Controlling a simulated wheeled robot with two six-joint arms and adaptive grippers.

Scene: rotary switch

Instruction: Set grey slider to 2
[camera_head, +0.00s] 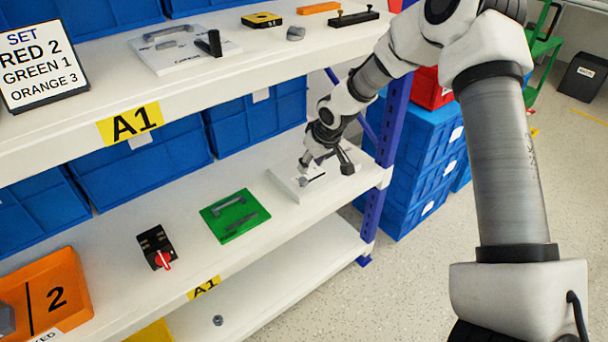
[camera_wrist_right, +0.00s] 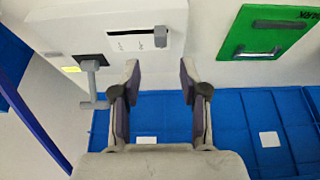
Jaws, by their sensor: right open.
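A white panel (camera_head: 287,185) lies on the middle shelf, at its right end. In the right wrist view the panel (camera_wrist_right: 200,25) carries a grey slider knob (camera_wrist_right: 160,37) at the right end of a white, dark-edged strip. The number marks on the strip are too small to read. A grey lever with a crossbar (camera_wrist_right: 90,80) stands to its left. My right gripper (camera_head: 325,163) is over the panel; in its wrist view the spread fingers (camera_wrist_right: 157,78) have an empty gap, with the knob ahead of it. Contact is not visible. My left gripper is not in view.
A green panel with a handle (camera_head: 235,214) lies left of the white panel. A black box with a red knob (camera_head: 157,249) and an orange bin (camera_head: 65,270) are further left. The upper shelf (camera_head: 60,145) overhangs; a blue-purple post (camera_head: 373,205) stands at right.

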